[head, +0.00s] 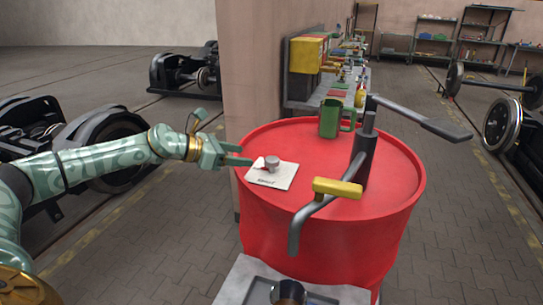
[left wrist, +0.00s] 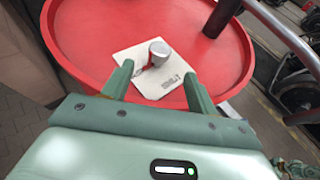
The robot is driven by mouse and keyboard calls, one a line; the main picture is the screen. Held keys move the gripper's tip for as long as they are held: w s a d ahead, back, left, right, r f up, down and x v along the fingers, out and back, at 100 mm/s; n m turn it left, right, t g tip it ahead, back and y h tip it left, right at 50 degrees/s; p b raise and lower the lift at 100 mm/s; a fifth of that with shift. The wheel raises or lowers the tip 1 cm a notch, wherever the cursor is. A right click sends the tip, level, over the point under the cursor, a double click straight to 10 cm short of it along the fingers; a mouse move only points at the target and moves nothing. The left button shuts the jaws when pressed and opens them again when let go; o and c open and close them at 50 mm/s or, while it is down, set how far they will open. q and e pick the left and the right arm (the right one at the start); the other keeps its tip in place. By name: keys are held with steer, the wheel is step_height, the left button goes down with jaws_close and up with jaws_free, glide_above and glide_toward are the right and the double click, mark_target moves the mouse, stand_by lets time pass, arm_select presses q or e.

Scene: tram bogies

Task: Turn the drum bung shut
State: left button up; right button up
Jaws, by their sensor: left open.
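The drum bung (head: 272,162) is a small grey round knob on top of a red drum (head: 325,240). It stands in a white square plate (head: 285,177) with dark lettering near the edge; a red mark shows beside the knob. In the left wrist view the bung (left wrist: 158,50) is ahead of my fingertips, and the lettering on the plate (left wrist: 150,84) seems to read "SHUT". My left gripper (head: 243,155) is open and empty, just left of the bung and apart from it. In the left wrist view my left gripper (left wrist: 159,82) has its fingers spread either side of the plate.
A green mug (head: 330,118) stands at the drum's back. A pillar (head: 250,70) rises behind. Bogies (head: 100,140) stand at the left.

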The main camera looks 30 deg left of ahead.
mark_target(270, 159)
arm_select(q)
steer(key=x, duration=1.1)
